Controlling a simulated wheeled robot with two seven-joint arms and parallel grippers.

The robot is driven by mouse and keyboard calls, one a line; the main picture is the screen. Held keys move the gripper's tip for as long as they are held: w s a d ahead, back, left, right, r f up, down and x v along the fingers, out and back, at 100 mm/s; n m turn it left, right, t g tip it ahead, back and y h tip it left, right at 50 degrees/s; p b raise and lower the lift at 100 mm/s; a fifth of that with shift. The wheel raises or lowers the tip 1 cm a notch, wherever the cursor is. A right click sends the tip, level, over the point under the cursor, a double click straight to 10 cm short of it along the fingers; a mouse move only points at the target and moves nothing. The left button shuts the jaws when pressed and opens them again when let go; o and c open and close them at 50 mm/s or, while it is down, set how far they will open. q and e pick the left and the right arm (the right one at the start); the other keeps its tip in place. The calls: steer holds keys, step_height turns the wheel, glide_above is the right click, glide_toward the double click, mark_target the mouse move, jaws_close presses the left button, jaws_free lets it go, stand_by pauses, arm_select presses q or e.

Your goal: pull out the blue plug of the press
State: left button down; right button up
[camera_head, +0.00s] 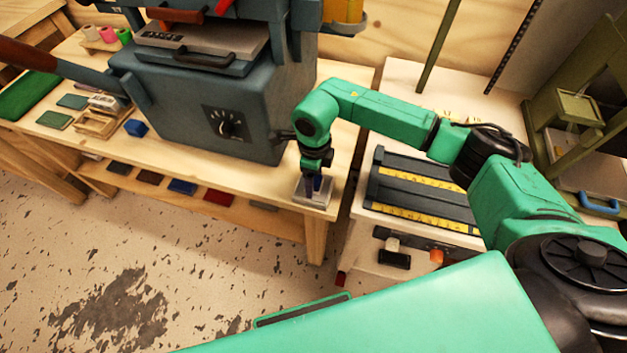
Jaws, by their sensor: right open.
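The press (205,95) is a large blue-grey machine with a dial on its front, standing on a wooden bench. A grey socket box (324,197) sits on the bench to the right of the press, near the bench's front right corner. The dark blue plug (317,184) shows only partly at this box, upright, right at my gripper's fingers. My right gripper (313,177) points down over the box, open, with its fingers around or beside the plug; I cannot tell which. Its arm comes in from the right. My left gripper is not in view.
A small blue block (136,128), a wooden tray (101,122) and green pads lie left of the press. A white table (361,230) with a black-and-yellow ruled board (420,190) stands to the right. A green press (590,110) is at the far right.

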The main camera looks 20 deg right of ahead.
stand_by(0.6)
jaws_close()
steer(key=shift+r+p, duration=1.55)
steer(key=shift+r, duration=1.5)
